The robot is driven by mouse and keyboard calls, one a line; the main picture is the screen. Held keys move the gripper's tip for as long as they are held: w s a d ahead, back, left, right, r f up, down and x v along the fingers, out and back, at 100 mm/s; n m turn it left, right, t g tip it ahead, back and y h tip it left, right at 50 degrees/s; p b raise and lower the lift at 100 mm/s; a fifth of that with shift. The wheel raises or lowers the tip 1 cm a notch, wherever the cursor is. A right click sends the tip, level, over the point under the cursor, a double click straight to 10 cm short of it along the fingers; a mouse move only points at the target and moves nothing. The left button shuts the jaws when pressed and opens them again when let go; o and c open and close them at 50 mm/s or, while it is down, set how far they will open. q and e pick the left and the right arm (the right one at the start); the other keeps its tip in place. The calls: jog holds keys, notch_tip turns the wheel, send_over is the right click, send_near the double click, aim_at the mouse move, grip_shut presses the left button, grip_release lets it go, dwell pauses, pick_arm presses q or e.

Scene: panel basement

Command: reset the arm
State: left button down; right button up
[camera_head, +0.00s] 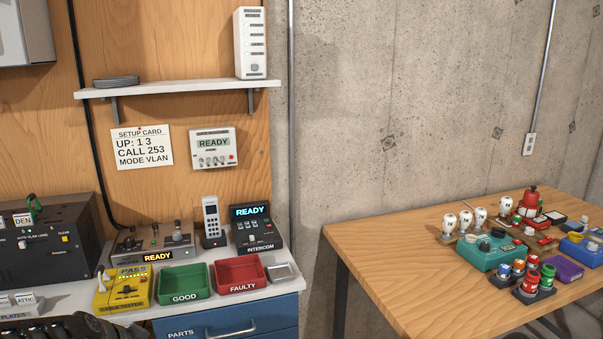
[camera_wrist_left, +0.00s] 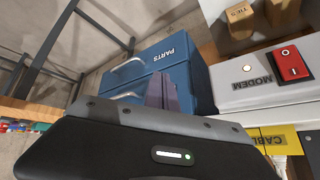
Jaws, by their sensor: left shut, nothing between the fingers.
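My left gripper (camera_wrist_left: 163,90) shows in the left wrist view as narrow dark fingers beyond the wrist housing. They are together with nothing between them. The fingers overlap the blue PARTS drawer unit (camera_wrist_left: 140,65) in that view; I cannot tell the distance between them. In the head view a dark piece of my left arm shows at the bottom left, in front of the bench, and its fingertips are hidden. My right gripper is in neither view.
The white bench holds a yellow cable tester (camera_head: 122,289), green GOOD bin (camera_head: 184,297), red FAULTY bin (camera_head: 240,289) and intercom (camera_head: 256,230). A shelf (camera_head: 178,89) is above. A wooden table (camera_head: 385,245) with several small items stands right. A grey modem (camera_wrist_left: 250,88) shows in the wrist view.

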pick_arm(q)
jog(key=s+d+f+n+g+h, duration=0.1)
jog(key=s+d+f+n+g, duration=0.1)
jog(key=s+d+f, duration=0.55)
jog(key=s+d+f+n+g+h, duration=0.1)
jog(key=s+d+f+n, duration=0.15)
jog(key=d+f, duration=0.85)
jog(key=s+d+f+n+g, duration=0.1)
jog(key=s+d+f, duration=0.3)
jog(key=s, duration=0.5)
jog(key=s+d+f+n+g, duration=0.2)
jog(key=s+d+f, duration=0.2)
jog(key=s, duration=0.6)
jog(key=shift+d+f, duration=0.15)
jog(key=shift+f, duration=0.5)
